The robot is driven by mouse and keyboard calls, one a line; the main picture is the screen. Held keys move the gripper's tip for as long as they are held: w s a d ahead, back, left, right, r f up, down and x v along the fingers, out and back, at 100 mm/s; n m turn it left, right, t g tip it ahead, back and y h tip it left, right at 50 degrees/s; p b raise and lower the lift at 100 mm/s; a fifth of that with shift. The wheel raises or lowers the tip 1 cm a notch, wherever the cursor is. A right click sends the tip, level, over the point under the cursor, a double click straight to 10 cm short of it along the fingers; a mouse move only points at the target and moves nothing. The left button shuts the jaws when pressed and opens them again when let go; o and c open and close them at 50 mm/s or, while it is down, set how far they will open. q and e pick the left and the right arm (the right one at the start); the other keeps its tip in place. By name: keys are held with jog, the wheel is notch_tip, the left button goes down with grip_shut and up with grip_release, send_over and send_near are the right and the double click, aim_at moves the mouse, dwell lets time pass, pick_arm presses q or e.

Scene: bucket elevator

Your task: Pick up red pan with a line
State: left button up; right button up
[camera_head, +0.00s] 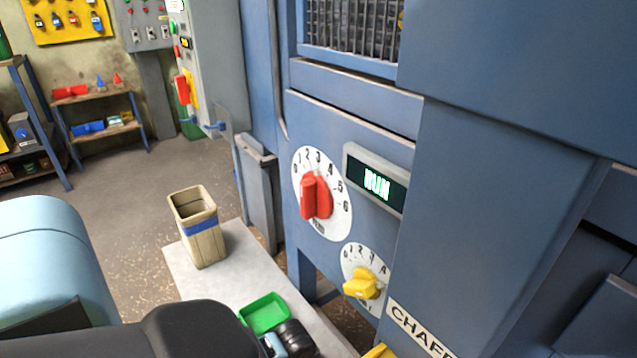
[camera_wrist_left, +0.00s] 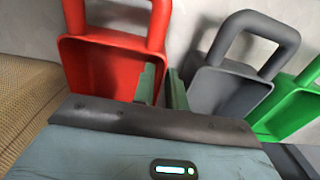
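A red pan (camera_wrist_left: 105,70) with a loop handle shows in the left wrist view, left of centre. I see no line on its visible part. A grey pan (camera_wrist_left: 228,90) stands to its right, and a green pan (camera_wrist_left: 290,108) farther right. My left gripper (camera_wrist_left: 163,88) is open with a narrow gap, its fingertips at the right edge of the red pan; contact is unclear. The green pan also shows in the head view (camera_head: 265,313), on the pale bench (camera_head: 245,262). My left arm hides the red pan there. My right gripper is out of view.
The blue machine (camera_head: 480,200) rises to the right, with a red knob (camera_head: 316,195), a yellow knob (camera_head: 364,283) and a display (camera_head: 376,183) reading RUN. Open floor lies behind the bench.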

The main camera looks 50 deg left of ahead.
pick_arm(q)
jog(key=shift+w+f, duration=0.1)
grip_shut()
